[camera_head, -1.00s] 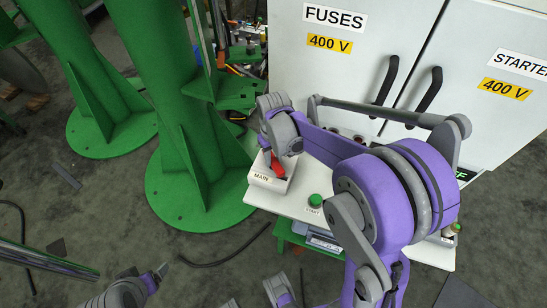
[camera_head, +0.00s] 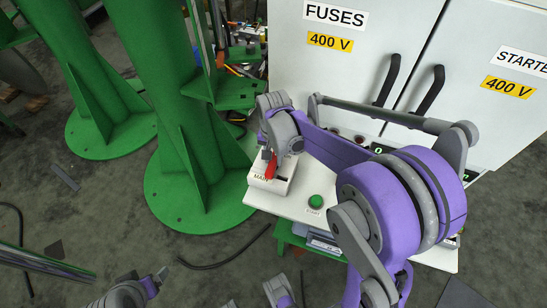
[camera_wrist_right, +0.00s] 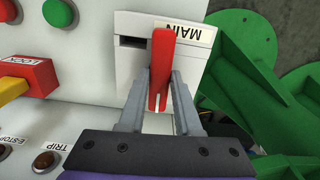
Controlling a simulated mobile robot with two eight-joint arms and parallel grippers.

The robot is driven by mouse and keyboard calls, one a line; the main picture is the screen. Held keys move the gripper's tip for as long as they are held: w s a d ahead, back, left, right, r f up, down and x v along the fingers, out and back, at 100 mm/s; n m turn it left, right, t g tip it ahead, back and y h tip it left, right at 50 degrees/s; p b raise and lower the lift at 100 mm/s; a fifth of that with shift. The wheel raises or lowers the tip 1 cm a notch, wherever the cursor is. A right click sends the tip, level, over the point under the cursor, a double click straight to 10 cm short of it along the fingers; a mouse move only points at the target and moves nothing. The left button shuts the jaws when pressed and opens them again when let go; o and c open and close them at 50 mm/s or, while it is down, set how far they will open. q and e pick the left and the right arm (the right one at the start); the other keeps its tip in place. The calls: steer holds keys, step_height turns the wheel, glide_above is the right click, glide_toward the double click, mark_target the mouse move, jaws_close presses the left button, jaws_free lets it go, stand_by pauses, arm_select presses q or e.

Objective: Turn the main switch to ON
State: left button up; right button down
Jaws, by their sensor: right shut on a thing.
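The main switch has a red lever (camera_head: 271,168) on a white box (camera_head: 282,184) labelled MAIN, at the table's left corner in the head view. My right gripper (camera_head: 269,153) reaches down from above and is shut on the lever. In the right wrist view the red lever (camera_wrist_right: 161,65) stands between the two grey fingers of my right gripper (camera_wrist_right: 159,90), and the white box (camera_wrist_right: 128,55) lies behind it. The lever's lower part is partly hidden. Parts of my left arm show at the bottom left of the head view; its jaws are unclear.
A green START button (camera_head: 316,201) sits right of the switch. A white cabinet (camera_head: 340,75) stands behind, and a green column (camera_head: 165,100) is on the left.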

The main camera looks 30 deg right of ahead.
mark_target(274, 161)
steer(key=shift+m, duration=0.5)
steer(key=c, duration=0.6)
jaws_free()
step_height(274, 161, up, 11)
steer(key=p, duration=0.1)
steer(key=shift+s+f, duration=0.1)
steer(key=shift+f, duration=0.05)
stand_by(0.3)
